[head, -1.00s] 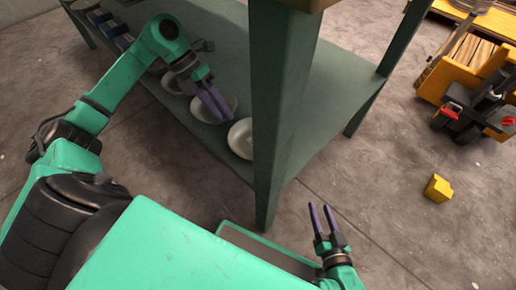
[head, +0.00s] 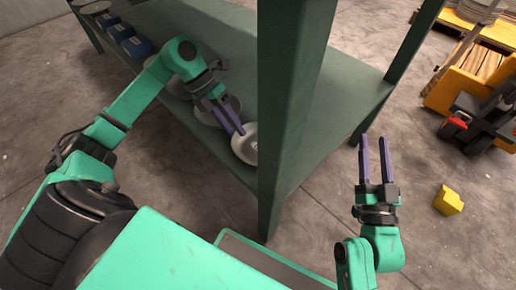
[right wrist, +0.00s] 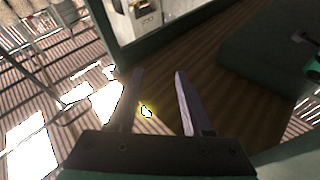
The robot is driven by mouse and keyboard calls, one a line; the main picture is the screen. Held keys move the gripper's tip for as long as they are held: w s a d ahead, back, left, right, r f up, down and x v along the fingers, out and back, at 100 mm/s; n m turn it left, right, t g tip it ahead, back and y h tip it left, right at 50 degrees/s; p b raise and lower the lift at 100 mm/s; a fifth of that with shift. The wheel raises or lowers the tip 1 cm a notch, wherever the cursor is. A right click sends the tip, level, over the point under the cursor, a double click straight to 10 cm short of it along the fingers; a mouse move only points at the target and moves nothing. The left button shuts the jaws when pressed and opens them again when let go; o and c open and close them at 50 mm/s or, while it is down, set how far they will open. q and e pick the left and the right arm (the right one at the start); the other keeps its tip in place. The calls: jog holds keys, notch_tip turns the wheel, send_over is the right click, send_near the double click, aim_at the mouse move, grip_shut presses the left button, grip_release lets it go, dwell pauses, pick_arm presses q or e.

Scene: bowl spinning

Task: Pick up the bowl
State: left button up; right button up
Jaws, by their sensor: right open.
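Several pale grey bowls sit on the lower green shelf. The nearest bowl (head: 246,148) lies beside the shelf's front post, partly hidden by it. A second bowl (head: 207,116) is just behind it, partly covered by my left gripper. My left gripper (head: 238,133) points down to the right, with its purple fingertips at the nearest bowl's rim. I cannot tell whether they touch it or how far apart they are. My right gripper (head: 374,139) is open and empty, to the right of the shelf; its spread fingers also show in the right wrist view (right wrist: 159,72).
The green shelf post (head: 290,110) stands between my two grippers. Blue containers (head: 137,47) stand at the shelf's far left. A yellow block (head: 448,200) lies on the floor at right, with a yellow and black toy-like vehicle (head: 480,110) behind it.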

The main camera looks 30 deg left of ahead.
pick_arm(q)
jog(key=shift+d+f, duration=0.4)
jog(key=shift+f, duration=0.2)
grip_shut()
pick_arm(e)
notch_tip(320, 180, up, 6)
jog(key=t, duration=0.1)
jog(key=shift+w+d+r+n+t+y, duration=0.2)
jog(key=shift+d+n+t+y, duration=0.1)
jog(key=shift+d+t+y, duration=0.1)
jog(key=shift+f, duration=0.1)
